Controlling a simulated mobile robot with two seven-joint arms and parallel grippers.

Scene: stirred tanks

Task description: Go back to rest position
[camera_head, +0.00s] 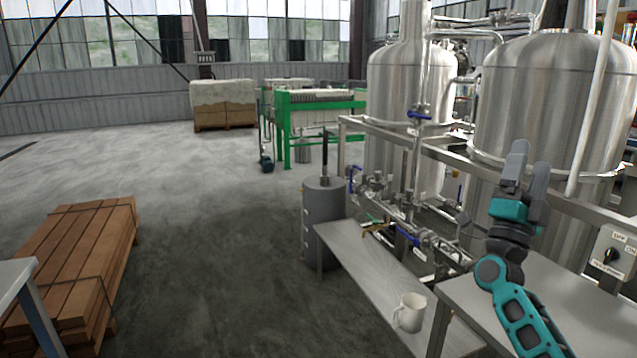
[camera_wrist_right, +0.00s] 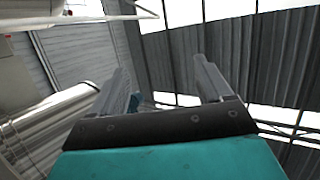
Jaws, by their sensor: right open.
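My right gripper (camera_head: 526,165) is raised in front of the large steel tank (camera_head: 545,95) on the right, with its fingers pointing up. In the right wrist view the gripper (camera_wrist_right: 165,80) has its two grey fingers apart and nothing between them. Behind the fingers that view shows the ceiling and windows, with a shiny steel cylinder at the left. My left gripper is in neither view.
A switch box (camera_head: 612,255) is close to my right arm. Stacked planks (camera_head: 75,260) lie at the left. The middle floor (camera_head: 200,220) is clear.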

